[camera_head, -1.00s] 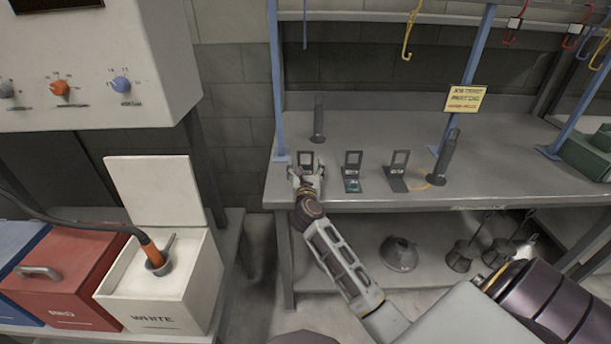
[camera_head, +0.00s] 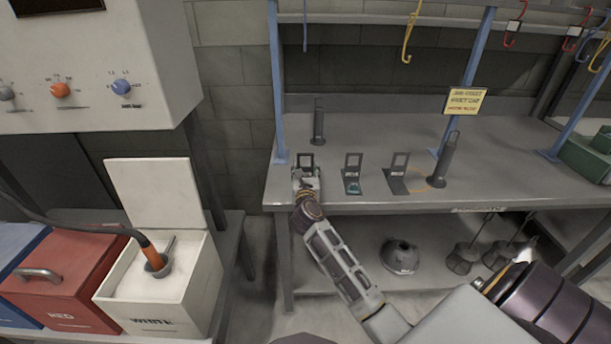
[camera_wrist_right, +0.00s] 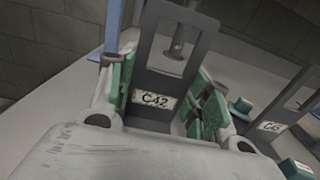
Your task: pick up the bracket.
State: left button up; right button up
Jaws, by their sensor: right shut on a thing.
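The bracket (camera_head: 305,158) is a dark upright plate with a square window. It is the leftmost of three such brackets near the bench's front edge. In the right wrist view, the bracket (camera_wrist_right: 158,84) carries a white label that reads "C42". My right gripper (camera_head: 306,177) is shut on its lower part, with a green-padded finger on either side. The bracket's foot is hidden by the gripper, so I cannot tell whether it still touches the bench. My left gripper is not in view.
A second bracket (camera_head: 352,172) and a third bracket (camera_head: 398,172) stand to the right on the bench (camera_head: 375,199). Dark cylindrical posts stand behind the bracket (camera_head: 319,122) and at the right (camera_head: 445,162). A yellow hook (camera_head: 407,40) hangs above.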

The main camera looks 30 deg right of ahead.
jog(key=shift+r, duration=0.2)
jog(key=shift+r, duration=0.65)
notch_tip(320, 180, up, 8)
jog(key=p, duration=0.2)
jog(key=shift+f+p, duration=0.25)
jog(key=shift+p, duration=0.05)
jog(key=shift+r, duration=0.5)
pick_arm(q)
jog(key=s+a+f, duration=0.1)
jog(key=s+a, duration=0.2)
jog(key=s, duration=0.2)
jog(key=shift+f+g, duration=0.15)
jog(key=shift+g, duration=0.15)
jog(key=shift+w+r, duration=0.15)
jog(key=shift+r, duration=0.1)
pick_arm(e)
jog(key=shift+r, duration=0.1)
